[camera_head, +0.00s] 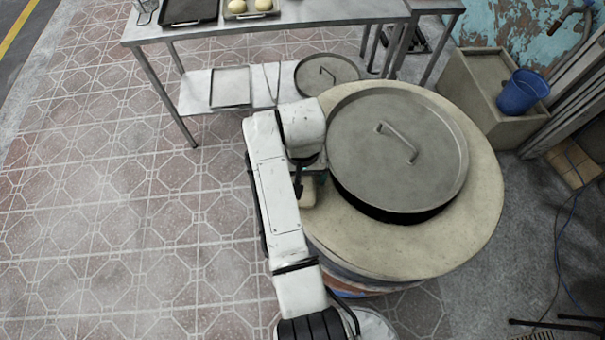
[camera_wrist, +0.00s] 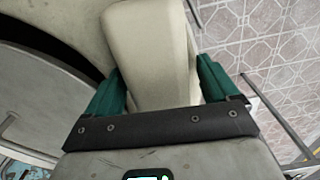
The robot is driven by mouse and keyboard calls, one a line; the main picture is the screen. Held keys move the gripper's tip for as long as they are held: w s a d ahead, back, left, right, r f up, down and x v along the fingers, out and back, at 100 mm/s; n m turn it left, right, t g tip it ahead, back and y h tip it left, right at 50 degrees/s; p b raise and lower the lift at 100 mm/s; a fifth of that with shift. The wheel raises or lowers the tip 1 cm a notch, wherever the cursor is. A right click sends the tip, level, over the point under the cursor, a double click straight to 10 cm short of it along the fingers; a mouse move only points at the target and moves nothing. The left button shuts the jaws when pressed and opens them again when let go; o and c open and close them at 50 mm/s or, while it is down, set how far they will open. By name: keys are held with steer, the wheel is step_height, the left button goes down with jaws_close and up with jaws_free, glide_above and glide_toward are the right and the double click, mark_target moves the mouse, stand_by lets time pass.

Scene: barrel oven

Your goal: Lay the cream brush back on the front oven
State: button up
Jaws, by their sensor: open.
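The cream brush (camera_wrist: 150,50) is a pale block that lies between the two teal fingers of my gripper (camera_wrist: 160,84) in the wrist view. The fingers are open, one on each side of it. In the head view the brush (camera_head: 308,195) shows partly, below my gripper (camera_head: 311,176), at the left edge of the front oven (camera_head: 455,235). It appears to rest on the oven's pale round rim, beside the lid. My arm hides part of it. Whether a finger touches it I cannot tell.
A round metal lid (camera_head: 375,165) with a bar handle covers most of the oven's mouth, with a dark gap along its lower left. A metal table (camera_head: 290,18) with trays stands behind. A second lid (camera_head: 327,73) lies on its lower shelf. A blue bucket (camera_head: 522,92) is at right.

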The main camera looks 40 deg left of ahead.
step_height(320, 180, up, 11)
steer(key=shift+r+p, duration=0.2)
steer(key=shift+p, duration=0.1)
steer(key=shift+r+p, duration=0.45)
